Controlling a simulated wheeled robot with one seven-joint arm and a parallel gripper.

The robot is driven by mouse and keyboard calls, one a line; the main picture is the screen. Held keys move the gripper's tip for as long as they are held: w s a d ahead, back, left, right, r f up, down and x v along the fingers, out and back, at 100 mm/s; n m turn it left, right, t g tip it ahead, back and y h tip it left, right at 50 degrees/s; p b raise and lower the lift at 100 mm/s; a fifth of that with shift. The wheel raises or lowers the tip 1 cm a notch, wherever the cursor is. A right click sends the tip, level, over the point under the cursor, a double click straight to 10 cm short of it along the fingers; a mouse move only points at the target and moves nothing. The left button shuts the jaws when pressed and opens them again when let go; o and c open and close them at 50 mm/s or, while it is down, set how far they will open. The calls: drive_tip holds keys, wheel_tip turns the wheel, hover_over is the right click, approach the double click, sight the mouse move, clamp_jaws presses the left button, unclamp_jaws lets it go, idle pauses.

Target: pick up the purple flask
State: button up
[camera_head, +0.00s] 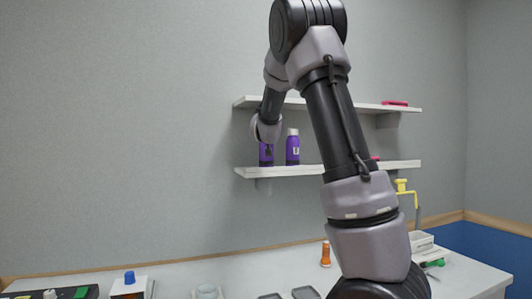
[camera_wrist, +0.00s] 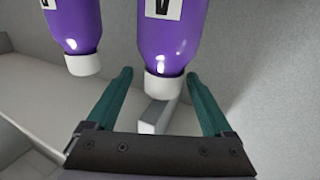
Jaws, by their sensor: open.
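Two purple flasks with white caps stand side by side on the lower wall shelf (camera_head: 320,170). In the head view one flask (camera_head: 293,150) shows clearly, and the other flask (camera_head: 266,156) is partly hidden by my arm. In the wrist view they appear upside down. One flask (camera_wrist: 174,35) has its cap between the teal fingertips of my gripper (camera_wrist: 158,75), with gaps on both sides. The other flask (camera_wrist: 75,22) is left of the fingers. My gripper is open and empty. My arm hides it in the head view.
An upper shelf (camera_head: 350,105) runs above the flasks, with a pink item (camera_head: 394,103) at its right. The wall is close behind the shelves.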

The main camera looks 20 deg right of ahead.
drive_tip(key=x, duration=0.3)
drive_tip(key=shift+w+r, duration=0.1)
drive_tip(key=shift+w, duration=0.3)
clamp_jaws()
drive_tip(key=shift+r, duration=0.1)
